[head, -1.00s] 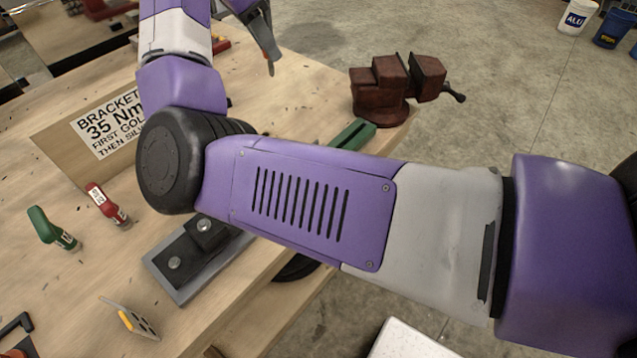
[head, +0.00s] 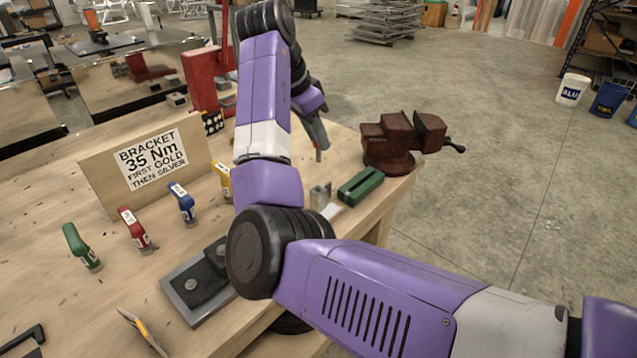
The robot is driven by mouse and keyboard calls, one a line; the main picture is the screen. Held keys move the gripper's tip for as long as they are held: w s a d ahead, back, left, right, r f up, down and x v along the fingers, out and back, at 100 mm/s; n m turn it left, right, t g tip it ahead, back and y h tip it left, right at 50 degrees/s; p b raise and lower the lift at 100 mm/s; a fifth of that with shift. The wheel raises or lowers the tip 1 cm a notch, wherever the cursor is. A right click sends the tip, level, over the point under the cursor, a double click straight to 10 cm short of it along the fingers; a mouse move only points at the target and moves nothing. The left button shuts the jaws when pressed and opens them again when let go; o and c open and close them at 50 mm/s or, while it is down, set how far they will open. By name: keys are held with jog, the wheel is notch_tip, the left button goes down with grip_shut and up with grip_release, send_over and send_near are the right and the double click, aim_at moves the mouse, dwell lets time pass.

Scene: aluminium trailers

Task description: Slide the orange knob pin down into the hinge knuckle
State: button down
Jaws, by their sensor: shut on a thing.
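My gripper (head: 318,148) is in the head view above the far right part of the bench, fingers pointing down. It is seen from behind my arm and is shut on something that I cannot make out. No orange knob pin shows in this view. A small silver metal piece with a rounded upright part (head: 320,196) stands on the bench below my gripper and may be the hinge knuckle. My gripper is apart from it, higher and farther back. My arm hides part of the bench beside it.
A slotted green block (head: 360,186) lies beside the silver piece. A dark red vise (head: 390,145) stands at the bench's right corner. Green (head: 80,246), red (head: 134,228), blue (head: 181,201) and yellow (head: 222,181) handled items stand before a sign board (head: 150,162). A grey plate (head: 190,302) lies nearer.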

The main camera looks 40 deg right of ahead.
aim_at(322, 188)
notch_tip(322, 188, down, 12)
jog(key=shift+r+p, duration=0.1)
jog(key=shift+p, duration=0.35)
jog(key=c, duration=1.3)
grip_release()
jog(key=shift+o, duration=0.3)
jog(key=b+v, duration=0.1)
jog(key=v, duration=1.1)
jog(key=shift+a, duration=0.1)
